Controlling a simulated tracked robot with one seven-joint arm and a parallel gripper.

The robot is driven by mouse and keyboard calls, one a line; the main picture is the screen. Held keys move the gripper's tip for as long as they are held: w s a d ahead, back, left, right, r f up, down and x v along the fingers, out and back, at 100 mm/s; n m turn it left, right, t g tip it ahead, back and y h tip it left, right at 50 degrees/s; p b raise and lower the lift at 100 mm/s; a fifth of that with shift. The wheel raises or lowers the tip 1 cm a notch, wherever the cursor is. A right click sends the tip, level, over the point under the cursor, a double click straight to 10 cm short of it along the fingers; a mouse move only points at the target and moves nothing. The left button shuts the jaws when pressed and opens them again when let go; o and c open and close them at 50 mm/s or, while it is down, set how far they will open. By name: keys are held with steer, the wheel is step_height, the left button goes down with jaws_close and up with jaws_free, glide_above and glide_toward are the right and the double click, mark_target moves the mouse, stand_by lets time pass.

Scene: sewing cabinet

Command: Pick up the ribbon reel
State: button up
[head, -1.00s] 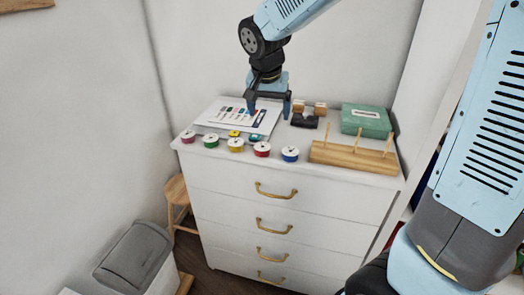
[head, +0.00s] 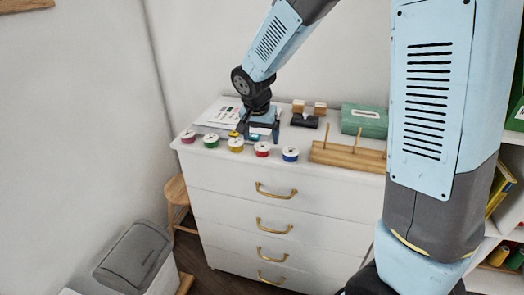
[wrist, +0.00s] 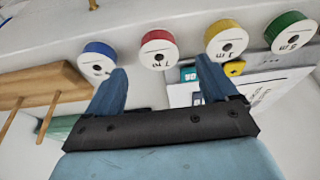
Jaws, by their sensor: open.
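Several small reels with white faces stand in a row along the front of the white cabinet top: pink (head: 188,136), green (head: 211,140), yellow (head: 236,144), red (head: 262,149) and blue (head: 290,154). I cannot tell which one the task means. The wrist view shows the blue (wrist: 97,60), red (wrist: 159,52), yellow (wrist: 226,42) and green (wrist: 291,33) ones. My gripper (head: 259,131) is low over the top, just behind the red and yellow reels. In the wrist view its fingers (wrist: 162,88) are apart and empty. A small teal item (wrist: 188,74) shows between them, partly hidden.
A wooden block with upright pegs (head: 335,155) stands at the right, before a green box (head: 364,120). Printed sheets (head: 218,112) lie left of and under my gripper. A black stand with wooden pieces (head: 305,120) is behind.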

mark_target(262, 145)
steer(key=x, duration=0.5)
steer(key=shift+s, duration=0.15)
steer(key=c, duration=1.1)
steer(key=shift+c, duration=0.2)
